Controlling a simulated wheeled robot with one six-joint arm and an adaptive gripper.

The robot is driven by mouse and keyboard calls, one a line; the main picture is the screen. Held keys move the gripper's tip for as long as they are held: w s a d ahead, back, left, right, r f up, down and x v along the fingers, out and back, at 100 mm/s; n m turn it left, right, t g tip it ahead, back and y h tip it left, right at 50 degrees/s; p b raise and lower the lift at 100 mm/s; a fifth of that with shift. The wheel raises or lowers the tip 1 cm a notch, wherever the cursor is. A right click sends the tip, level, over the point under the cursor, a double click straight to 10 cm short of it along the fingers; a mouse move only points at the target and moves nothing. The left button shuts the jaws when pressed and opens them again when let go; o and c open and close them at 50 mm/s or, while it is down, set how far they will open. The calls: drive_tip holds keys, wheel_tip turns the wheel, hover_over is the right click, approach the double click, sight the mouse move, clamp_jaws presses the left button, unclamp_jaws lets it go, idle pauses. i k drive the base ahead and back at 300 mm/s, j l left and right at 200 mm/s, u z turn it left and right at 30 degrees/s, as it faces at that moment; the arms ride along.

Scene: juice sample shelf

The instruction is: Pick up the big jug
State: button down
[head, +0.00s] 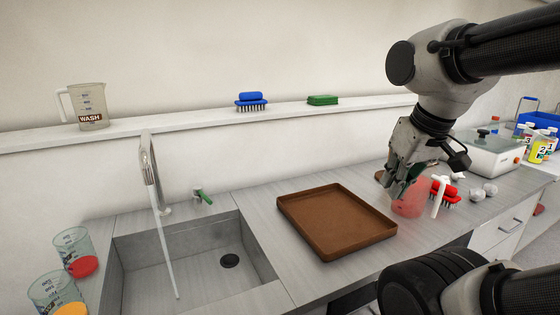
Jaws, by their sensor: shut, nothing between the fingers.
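A cloudy measuring jug (90,107) marked WASH stands upright on the wall shelf at the left, its handle to the left. My gripper (391,188) is at the right of the counter, far from that jug. It is shut with nothing held. A see-through reddish vessel (409,204) stands right by the fingers and is partly hidden by them. I cannot tell whether they touch it.
An empty brown tray (337,220) lies on the counter between the sink (197,257) and my gripper. The tap (153,180) rises at the sink. A red brush (445,189), whitish lumps (483,191) and a scale (490,151) are at the right. A blue brush (251,101) and green sponge (323,100) sit on the shelf.

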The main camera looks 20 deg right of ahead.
sight(412, 205)
drive_tip(key=k+z, duration=0.1)
drive_tip(key=z, duration=0.25)
drive_tip(key=k+z, duration=0.1)
drive_tip(key=z, duration=0.25)
drive_tip(key=k+j+z, duration=0.1)
drive_tip(key=z, duration=0.65)
drive_tip(key=k, duration=0.05)
